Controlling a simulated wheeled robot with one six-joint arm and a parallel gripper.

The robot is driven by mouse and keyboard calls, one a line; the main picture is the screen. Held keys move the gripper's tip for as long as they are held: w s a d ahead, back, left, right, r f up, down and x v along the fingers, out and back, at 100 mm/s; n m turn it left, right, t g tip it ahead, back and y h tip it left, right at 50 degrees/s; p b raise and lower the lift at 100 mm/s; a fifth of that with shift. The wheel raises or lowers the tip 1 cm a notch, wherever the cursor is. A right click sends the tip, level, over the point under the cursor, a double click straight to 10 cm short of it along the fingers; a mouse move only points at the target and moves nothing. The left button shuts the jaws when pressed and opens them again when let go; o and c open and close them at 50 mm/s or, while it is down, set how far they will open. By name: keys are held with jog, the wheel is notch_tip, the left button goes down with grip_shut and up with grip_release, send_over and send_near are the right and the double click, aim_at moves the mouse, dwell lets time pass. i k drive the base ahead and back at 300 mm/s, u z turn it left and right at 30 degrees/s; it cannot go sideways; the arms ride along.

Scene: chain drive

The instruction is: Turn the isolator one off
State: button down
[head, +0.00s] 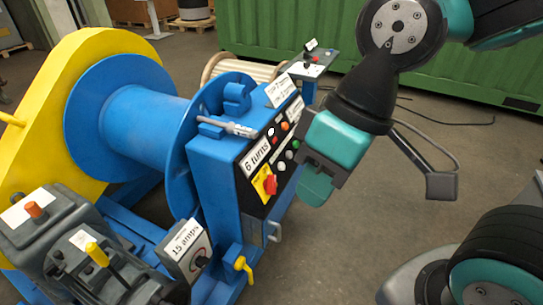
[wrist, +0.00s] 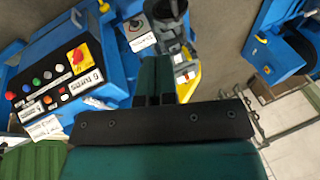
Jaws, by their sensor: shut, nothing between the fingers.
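A red rotary handle on a yellow plate (head: 270,185), which looks like an isolator, sits at the lower end of the black control panel (head: 264,155). It also shows in the wrist view (wrist: 78,56), left of my fingers. I cannot read a name on it or tell its exact setting. My gripper (head: 317,188) is shut and empty, just right of the panel in the head view. In the wrist view, my closed fingers (wrist: 160,75) point past the panel's edge, apart from the red handle.
The panel carries several coloured buttons and a "6 turns" label (head: 257,157). A "15 amps" box (head: 188,247) stands lower left, near a yellow lever (head: 243,267). A blue cable drum (head: 140,125) is behind. Bare floor (head: 345,245) lies right of the panel.

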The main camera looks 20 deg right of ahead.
aim_at(269, 184)
jog(key=u, duration=0.75)
jog(key=i, duration=0.6)
jog(key=z, duration=2.15)
